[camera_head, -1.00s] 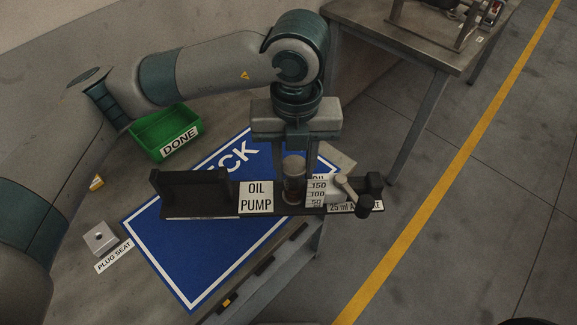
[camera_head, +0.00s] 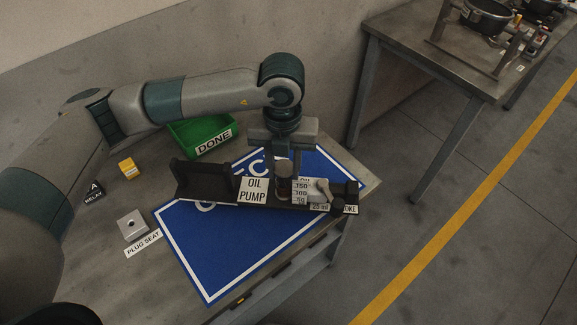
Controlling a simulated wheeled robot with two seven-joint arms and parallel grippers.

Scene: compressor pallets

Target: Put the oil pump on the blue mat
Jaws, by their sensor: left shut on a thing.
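The oil pump (camera_head: 226,190) is a long dark unit with a white "OIL PUMP" label, a clear cylinder, a scale plate and a small lever. My left gripper (camera_head: 284,182) points down and is shut on it around the cylinder. The pump is level, over the upper part of the blue mat (camera_head: 222,252), and its right end reaches the mat's right edge. I cannot tell whether it touches the mat. The pump and gripper hide part of the mat's white lettering. My right gripper is not in view.
A green "DONE" bin (camera_head: 188,133) stands behind the mat. A metal plug seat block (camera_head: 132,224), a yellow block (camera_head: 129,168) and a dark relay (camera_head: 94,192) lie to the left. Another table (camera_head: 415,60) with a compressor stands at the back right. The mat's lower part is clear.

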